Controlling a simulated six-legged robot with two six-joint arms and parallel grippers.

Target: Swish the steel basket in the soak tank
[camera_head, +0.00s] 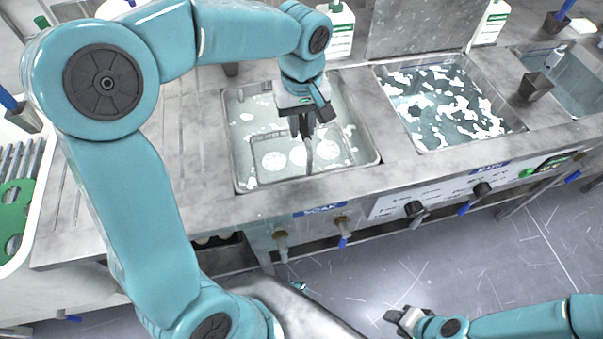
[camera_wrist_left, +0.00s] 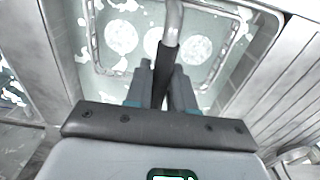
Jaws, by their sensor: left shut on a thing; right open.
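The soak tank (camera_head: 241,103) is the left basin, labelled SOAK, with cloudy liquid and white foam patches. The steel basket (camera_head: 252,139) sits down in it, its wire rim showing at the liquid's surface with pale round discs inside. My left gripper (camera_head: 308,137) is over the tank, shut on the basket's upright handle. In the left wrist view the handle (camera_wrist_left: 173,25) runs from between the fingers (camera_wrist_left: 160,75) towards the basket (camera_wrist_left: 95,40). The basket's lower part is hidden by the liquid. My right gripper (camera_head: 408,320) is open and empty, low over the floor at the bottom right.
A second basin (camera_head: 450,105), labelled BATH, with heavy foam stands to the right. Further right is another basin (camera_head: 570,75) with a dark cup (camera_head: 534,86) at its edge. White bottles (camera_head: 341,30) stand behind. Knobs and taps line the front panel. A ribbed drainboard (camera_head: 178,130) lies left.

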